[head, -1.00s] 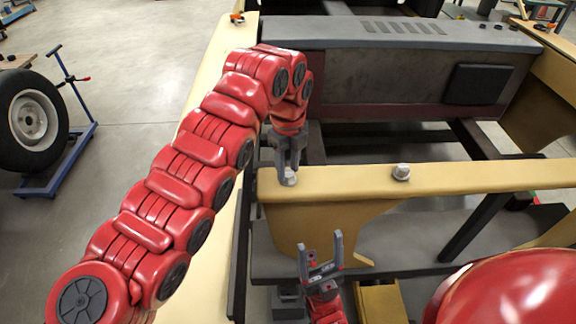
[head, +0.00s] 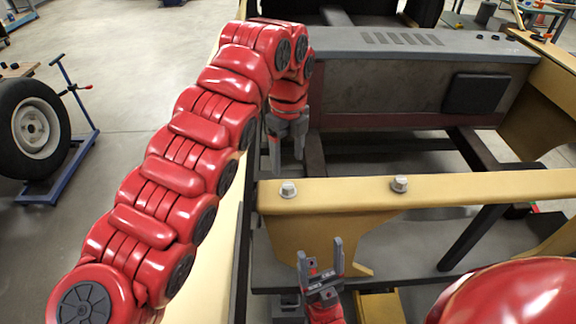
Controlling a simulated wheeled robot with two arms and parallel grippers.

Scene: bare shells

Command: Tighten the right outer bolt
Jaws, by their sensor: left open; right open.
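Two grey bolts sit on top of the tan beam (head: 500,182). The left bolt (head: 288,189) is at the beam's left end, and the right bolt (head: 399,183) is farther along it. My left gripper (head: 287,166) points down, open and empty, above and behind the left bolt, apart from it. My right gripper (head: 321,248) is in front of and below the beam, pointing up, open and empty. Which bolt is the right outer one, I cannot tell from this view.
A grey machine body (head: 400,80) with a dark panel stands behind the beam. A wheel (head: 35,128) on a blue stand (head: 70,160) is at the left. Dark frame members cross under the beam.

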